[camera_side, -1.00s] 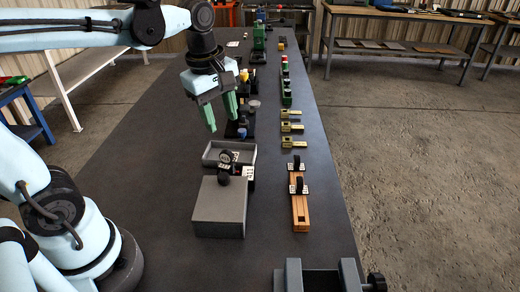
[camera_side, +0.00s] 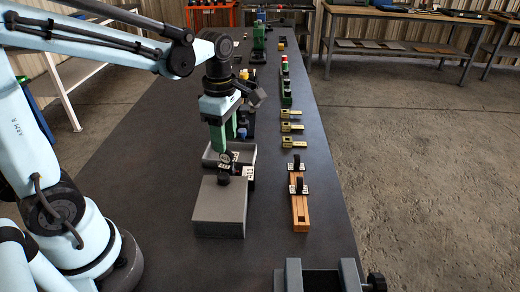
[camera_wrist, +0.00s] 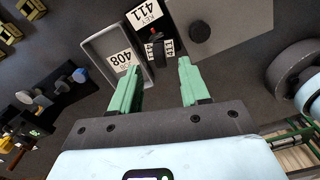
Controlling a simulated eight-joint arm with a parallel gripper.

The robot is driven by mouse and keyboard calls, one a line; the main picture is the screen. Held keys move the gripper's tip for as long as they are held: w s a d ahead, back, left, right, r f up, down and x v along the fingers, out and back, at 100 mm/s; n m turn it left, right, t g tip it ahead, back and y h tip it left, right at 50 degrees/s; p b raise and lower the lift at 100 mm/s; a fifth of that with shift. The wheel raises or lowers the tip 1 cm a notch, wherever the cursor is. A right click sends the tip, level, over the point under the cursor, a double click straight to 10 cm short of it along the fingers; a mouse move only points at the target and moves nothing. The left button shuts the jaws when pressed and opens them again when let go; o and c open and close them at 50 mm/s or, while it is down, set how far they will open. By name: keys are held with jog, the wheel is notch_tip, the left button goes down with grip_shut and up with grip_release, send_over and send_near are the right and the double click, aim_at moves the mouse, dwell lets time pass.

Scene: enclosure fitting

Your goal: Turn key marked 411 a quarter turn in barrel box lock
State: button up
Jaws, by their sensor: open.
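The black key (camera_wrist: 158,42) with white tags reading 411 shows in the wrist view, just beyond my fingertips, beside the grey box (camera_wrist: 205,25).
A wooden rack (camera_side: 300,212) with black tagged keys stands to the right. Brass pieces (camera_side: 291,127) lie farther back. A dark clamp (camera_side: 320,280) is at the front.

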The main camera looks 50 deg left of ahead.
aim_at(228, 160)
jog(key=shift+f, duration=2.5)
jog(key=shift+c, duration=0.3)
grip_shut()
